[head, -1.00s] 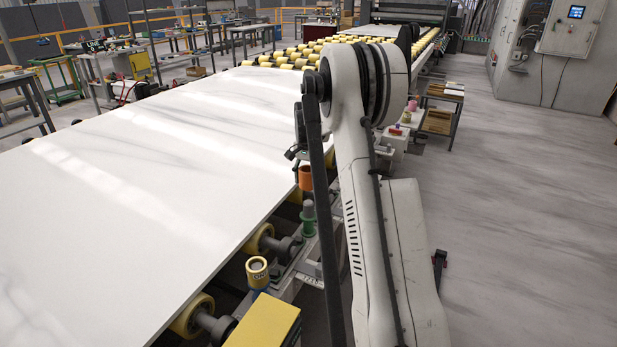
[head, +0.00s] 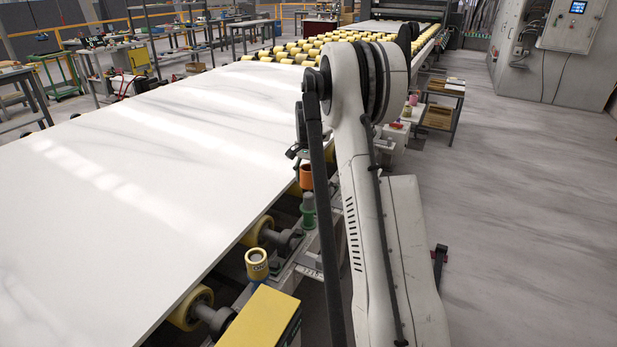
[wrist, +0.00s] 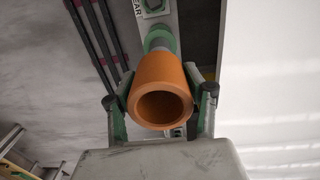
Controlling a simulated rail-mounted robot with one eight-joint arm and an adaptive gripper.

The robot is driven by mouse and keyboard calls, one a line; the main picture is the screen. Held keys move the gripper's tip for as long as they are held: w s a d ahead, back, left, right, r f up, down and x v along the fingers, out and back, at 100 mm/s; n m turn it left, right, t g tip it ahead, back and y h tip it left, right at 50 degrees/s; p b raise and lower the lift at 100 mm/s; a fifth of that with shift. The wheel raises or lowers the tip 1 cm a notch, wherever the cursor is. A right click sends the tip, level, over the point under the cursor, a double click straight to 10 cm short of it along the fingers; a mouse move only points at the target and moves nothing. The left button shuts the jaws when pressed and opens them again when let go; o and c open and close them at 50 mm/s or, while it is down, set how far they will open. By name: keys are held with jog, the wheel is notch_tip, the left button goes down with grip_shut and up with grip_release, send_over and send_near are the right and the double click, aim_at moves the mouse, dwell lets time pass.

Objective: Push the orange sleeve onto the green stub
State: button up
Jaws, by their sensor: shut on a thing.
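The orange sleeve (wrist: 158,72) is a short, thick-walled tube. In the wrist view it sits between the two fingers of my gripper (wrist: 161,103), which is shut on it, with its open end facing the camera. The green stub (wrist: 158,42), green and grey, shows just beyond the sleeve's far end. In the head view the sleeve (head: 306,176) appears just above and behind the stub (head: 308,210), which stands upright with a green collar. I cannot tell whether they touch. My arm hides most of the gripper in the head view.
A large white stone slab (head: 150,170) lies on rollers left of the stub. Open floor (head: 530,220) lies to the right.

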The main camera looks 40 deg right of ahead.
aim_at(309, 194)
jog(key=shift+f+b, duration=0.75)
jog(key=shift+f, duration=0.8)
jog(key=shift+f+b, duration=2.65)
jog(key=shift+f, duration=0.85)
dwell(1.1)
jog(key=o, duration=1.3)
notch_tip(309, 194, up, 12)
